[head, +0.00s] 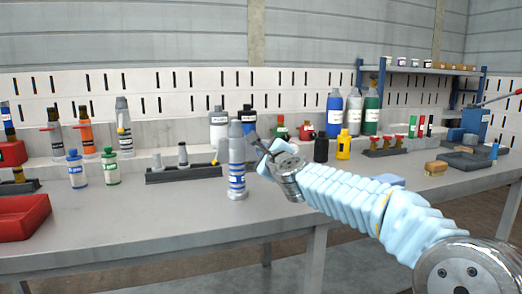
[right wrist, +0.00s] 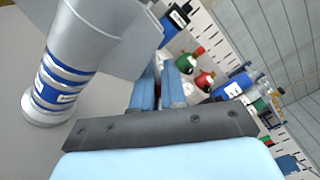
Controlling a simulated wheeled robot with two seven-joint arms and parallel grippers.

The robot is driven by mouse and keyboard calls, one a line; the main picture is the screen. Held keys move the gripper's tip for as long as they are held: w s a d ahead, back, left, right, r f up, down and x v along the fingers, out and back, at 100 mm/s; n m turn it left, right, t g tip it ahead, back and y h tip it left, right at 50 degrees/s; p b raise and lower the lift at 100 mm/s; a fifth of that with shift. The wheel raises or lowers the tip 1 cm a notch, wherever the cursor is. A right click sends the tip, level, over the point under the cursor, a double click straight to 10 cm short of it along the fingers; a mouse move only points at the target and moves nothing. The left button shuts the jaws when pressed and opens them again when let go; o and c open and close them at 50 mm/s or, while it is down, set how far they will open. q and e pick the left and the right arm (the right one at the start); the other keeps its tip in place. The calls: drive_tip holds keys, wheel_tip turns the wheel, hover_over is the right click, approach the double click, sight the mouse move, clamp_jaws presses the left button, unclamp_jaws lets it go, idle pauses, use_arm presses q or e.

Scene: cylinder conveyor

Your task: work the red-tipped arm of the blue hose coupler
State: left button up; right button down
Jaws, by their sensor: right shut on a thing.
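The blue hose coupler looks to be the upright grey cylinder with blue bands (head: 236,182) near the table's front edge. It also stands at the left of the right wrist view (right wrist: 62,72). My right gripper (head: 257,143) is at its upper right side. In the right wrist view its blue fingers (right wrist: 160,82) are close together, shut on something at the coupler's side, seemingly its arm. The held part is hidden, and I see no red tip. A small yellow ball (head: 214,162) shows left of the coupler; I cannot tell whether it belongs to it. My left gripper is not in view.
A dark rack with two posts (head: 184,173) lies left of the coupler. Blue (head: 77,170) and green-capped (head: 110,168) bottles and a red bin (head: 22,217) are further left. A yellow bottle (head: 343,146) stands behind my arm. The table front (head: 140,230) is clear.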

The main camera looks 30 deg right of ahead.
drive_tip(key=n, duration=0.1)
drive_tip(key=r+n+p, duration=0.1)
drive_tip(key=shift+d+r+n, duration=0.2)
drive_tip(key=shift+d+n, duration=0.05)
drive_tip(key=shift+n, duration=0.15)
drive_tip(key=n+p, duration=0.1)
drive_tip(key=r+n+p, duration=0.1)
drive_tip(key=shift+s+d+n, duration=0.1)
drive_tip(key=shift+n, duration=0.3)
drive_tip(key=shift+r+n+p, duration=0.4)
drive_tip(key=shift+n+p, duration=0.35)
drive_tip(key=shift+n, duration=0.35)
drive_tip(key=shift+r+n+p, duration=0.35)
drive_tip(key=shift+n+p, duration=0.35)
drive_tip(key=shift+n, duration=0.4)
drive_tip(key=c, duration=1.5)
unclamp_jaws()
drive_tip(key=shift+c, duration=0.2)
drive_tip(key=shift+s, duration=0.1)
drive_tip(key=v, duration=1.3)
drive_tip(key=shift+s, duration=0.25)
drive_tip(key=shift+f, duration=0.1)
